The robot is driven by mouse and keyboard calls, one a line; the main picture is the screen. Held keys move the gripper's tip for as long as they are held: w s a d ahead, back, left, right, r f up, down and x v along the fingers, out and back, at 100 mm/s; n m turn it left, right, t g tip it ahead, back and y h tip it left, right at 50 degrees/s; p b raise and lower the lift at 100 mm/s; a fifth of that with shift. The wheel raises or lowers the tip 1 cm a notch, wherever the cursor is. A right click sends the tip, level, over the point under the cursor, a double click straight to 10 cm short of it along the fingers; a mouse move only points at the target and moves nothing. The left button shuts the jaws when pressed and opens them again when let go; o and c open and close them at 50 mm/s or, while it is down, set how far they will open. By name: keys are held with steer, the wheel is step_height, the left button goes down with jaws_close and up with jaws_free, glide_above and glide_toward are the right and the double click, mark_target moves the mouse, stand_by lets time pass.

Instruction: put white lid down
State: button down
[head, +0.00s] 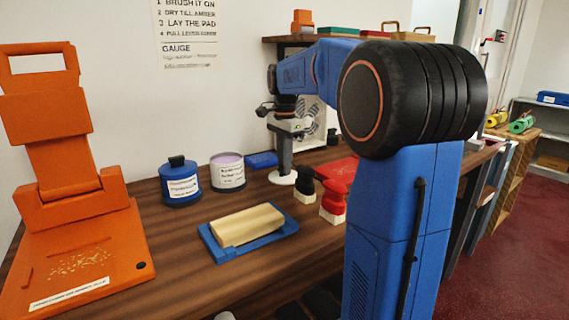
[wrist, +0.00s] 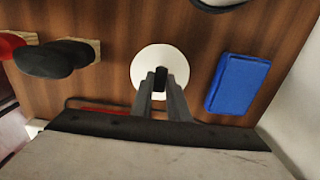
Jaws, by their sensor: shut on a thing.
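The white lid (head: 281,179) is a flat round disc with a dark knob. In the wrist view the lid (wrist: 147,64) lies between and beyond my fingertips. My gripper (head: 284,168) points down over the counter, and in the wrist view its fingers (wrist: 160,82) are shut on the dark knob. The lid is very low over the wooden counter (head: 205,276); I cannot tell whether it touches. An open tin (head: 227,175) with a white label and lilac top stands to the left of the lid in the head view.
A blue pad (head: 262,160) lies close by the lid; it also shows in the wrist view (wrist: 238,84). A black-handled stamp (head: 304,187) and red stamp (head: 333,200) stand to the right. A blue tin (head: 179,183), beige block (head: 246,224) and orange press (head: 85,235) are left.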

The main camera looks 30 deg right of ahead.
steer(key=shift+f, duration=0.15)
steer(key=c, duration=1.7)
jaws_free()
step_height(320, 180, up, 12)
steer(key=shift+r, duration=0.2)
